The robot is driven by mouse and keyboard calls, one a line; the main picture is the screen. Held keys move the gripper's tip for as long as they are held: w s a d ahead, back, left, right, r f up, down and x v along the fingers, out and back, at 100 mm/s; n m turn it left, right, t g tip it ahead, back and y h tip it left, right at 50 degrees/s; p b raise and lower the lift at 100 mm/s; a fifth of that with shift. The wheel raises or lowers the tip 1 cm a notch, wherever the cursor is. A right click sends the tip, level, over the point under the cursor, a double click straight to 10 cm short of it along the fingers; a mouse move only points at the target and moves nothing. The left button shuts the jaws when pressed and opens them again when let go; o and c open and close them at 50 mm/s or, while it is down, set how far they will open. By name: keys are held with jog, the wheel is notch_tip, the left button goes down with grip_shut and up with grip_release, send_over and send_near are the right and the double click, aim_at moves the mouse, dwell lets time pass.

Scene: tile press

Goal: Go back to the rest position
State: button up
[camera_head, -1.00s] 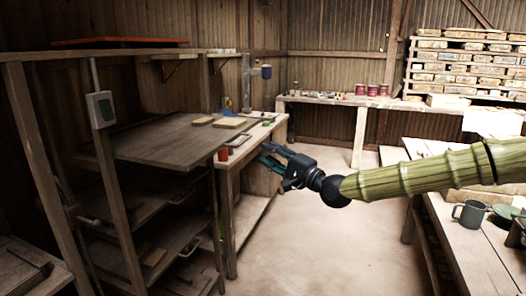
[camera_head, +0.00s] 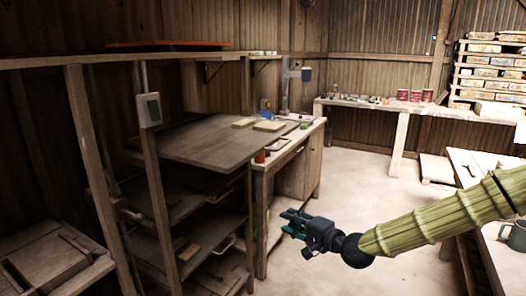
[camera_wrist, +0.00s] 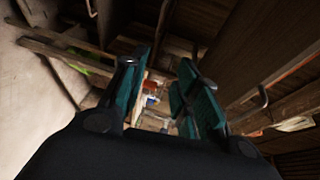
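My gripper (camera_head: 291,224) is at the end of my arm, right of centre in the head view, over the open floor and in front of the wooden shelf unit. Its two teal fingers also show in the wrist view (camera_wrist: 160,95). They stand apart with a clear gap between them, and nothing is held. Through the gap, blurred small red and blue things show beyond, too unclear to name.
A wooden shelf unit (camera_head: 205,140) with tiles (camera_head: 268,126) on top stands at left. Beside it is a workbench (camera_head: 300,140) with a red cup (camera_head: 260,156). A table with a grey mug (camera_head: 514,236) is at right. Bare floor (camera_head: 370,190) lies between.

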jog(key=s+f+n+g+h+p, duration=0.1)
jog(key=s+f+n+g+h, duration=0.15)
jog(key=s+f, duration=0.95)
jog(key=s+f+n+g+h+p, duration=0.15)
jog(key=s+f+g, duration=0.25)
jog(key=s+f, duration=0.8)
jog(key=s+d+f+n+g+h, duration=0.2)
jog(key=s+d+f, duration=0.2)
jog(key=s, duration=0.4)
jog(key=s+d+f+n+g+h+p, duration=0.1)
jog(key=s+d+f, duration=0.3)
jog(key=s, duration=0.4)
jog(key=s+d+f+n+g+h+p, duration=0.1)
jog(key=s+d+f+n+g+h, duration=0.1)
jog(key=s, duration=0.7)
notch_tip(320, 180, down, 3)
jog(key=shift+d+r+n+g+h, duration=0.1)
jog(key=shift+d+n+g+h, duration=0.2)
jog(key=shift+d+g+h, duration=0.7)
